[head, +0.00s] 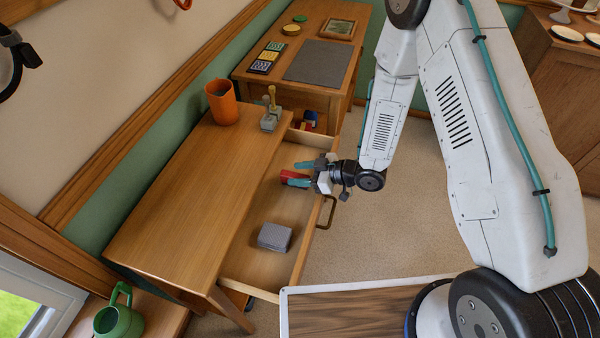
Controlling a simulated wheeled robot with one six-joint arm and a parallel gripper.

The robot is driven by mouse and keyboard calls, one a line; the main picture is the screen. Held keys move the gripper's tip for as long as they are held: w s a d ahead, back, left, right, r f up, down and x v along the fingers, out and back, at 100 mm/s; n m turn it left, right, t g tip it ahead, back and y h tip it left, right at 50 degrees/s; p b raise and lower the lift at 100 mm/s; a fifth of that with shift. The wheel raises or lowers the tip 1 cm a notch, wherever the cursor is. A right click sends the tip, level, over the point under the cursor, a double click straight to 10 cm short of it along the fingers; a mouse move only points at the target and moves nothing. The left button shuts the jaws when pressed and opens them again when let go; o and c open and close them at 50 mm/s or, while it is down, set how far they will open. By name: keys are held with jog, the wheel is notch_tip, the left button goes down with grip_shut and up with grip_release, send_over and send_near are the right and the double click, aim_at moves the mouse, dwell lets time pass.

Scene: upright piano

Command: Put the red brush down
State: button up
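The red brush (289,174) shows as a small red block at the tips of my gripper (299,174). The gripper's teal fingers lie on either side of it and appear shut on it. The gripper reaches in from the right, over the open drawer (262,262) of the wooden desk. Part of the brush is hidden by the fingers. I cannot tell whether the brush touches the drawer floor.
A grey box (274,237) lies in the drawer's near part. An orange cup (221,102) and a grey-green stand (270,119) are on the desk top (185,200), which is otherwise clear. Another desk with a grey mat (320,62) stands behind. A green mug (118,318) is at lower left.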

jog(key=shift+r, duration=0.35)
jog(key=v, duration=1.2)
jog(key=shift+r, duration=0.2)
jog(key=w+d+r+m+t+h, duration=0.2)
jog(key=w+d+r+h, duration=0.2)
jog(key=d+r+h, duration=0.25)
jog(key=w+d+r+m+t+h, duration=0.1)
jog(key=w+d+r+m+h, duration=0.15)
jog(key=d+r+h, duration=0.4)
jog(key=s+d+r+m+g+h, duration=0.1)
jog(key=s+d+r+m, duration=0.15)
jog(key=r, duration=0.25)
jog(key=s+d+r+m+h, duration=0.1)
jog(key=s+d+r+m, duration=0.1)
jog(key=s+r, duration=0.3)
jog(key=s+a+r+m+g, duration=0.1)
jog(key=s+r, duration=0.2)
jog(key=s, duration=0.4)
jog(key=s+a+r+m+g+y, duration=0.1)
jog(key=s+a+r+m+g, duration=0.1)
jog(key=s, duration=0.5)
jog(key=s+a+r+m+g+y, duration=0.1)
jog(key=s+r, duration=0.3)
jog(key=s, duration=0.4)
jog(key=shift+a+r+m+g, duration=0.4)
jog(key=shift+m+g, duration=0.1)
jog(key=shift+g, duration=0.2)
